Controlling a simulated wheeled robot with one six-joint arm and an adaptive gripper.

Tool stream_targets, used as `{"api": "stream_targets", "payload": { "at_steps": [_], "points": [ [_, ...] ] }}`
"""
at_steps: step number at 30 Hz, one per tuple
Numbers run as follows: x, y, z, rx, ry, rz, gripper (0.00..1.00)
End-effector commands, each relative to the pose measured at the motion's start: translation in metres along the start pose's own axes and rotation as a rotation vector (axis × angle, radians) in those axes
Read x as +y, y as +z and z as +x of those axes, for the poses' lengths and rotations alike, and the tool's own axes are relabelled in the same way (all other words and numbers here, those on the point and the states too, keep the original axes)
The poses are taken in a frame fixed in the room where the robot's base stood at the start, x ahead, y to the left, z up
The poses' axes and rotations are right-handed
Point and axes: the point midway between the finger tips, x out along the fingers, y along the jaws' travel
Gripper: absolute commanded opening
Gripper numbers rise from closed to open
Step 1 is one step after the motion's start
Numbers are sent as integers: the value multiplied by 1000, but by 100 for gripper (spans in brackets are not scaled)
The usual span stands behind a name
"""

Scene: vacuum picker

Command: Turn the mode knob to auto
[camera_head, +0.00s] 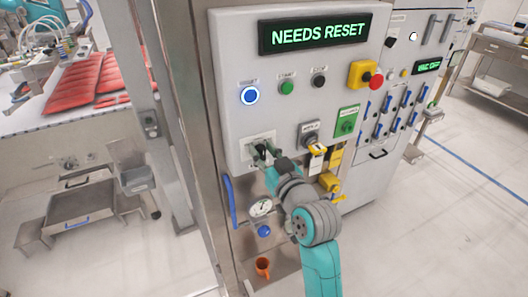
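My gripper (262,153) reaches up to the lower left of the grey control panel (226,60). Its dark fingers are in front of a pale labelled plate (258,138). A control on that plate is largely hidden behind the fingers, so I cannot tell whether it is the mode knob or which way it points. I cannot tell whether the fingers touch or grip it. A dark rotary switch (309,134) sits on another plate to the right, apart from my gripper. Its label is too small to read.
A lit display (315,33) reads NEEDS RESET. Below are a glowing blue button (250,95), a green button (287,88), a black button (318,82) and a red emergency stop (376,81). A green plate (346,121) and yellow parts (329,181) stand right of my arm.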

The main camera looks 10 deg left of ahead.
Motion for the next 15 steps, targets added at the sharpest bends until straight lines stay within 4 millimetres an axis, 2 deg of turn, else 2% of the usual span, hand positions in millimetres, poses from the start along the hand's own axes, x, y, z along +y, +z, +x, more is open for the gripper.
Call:
{"api": "stream_targets", "payload": {
  "at_steps": [8, 15],
  "points": [
    [0, 0, 0, 0, 0, 15, 1],
    [2, 0, 0, -1, 0, 118, 1]
  ]
}}
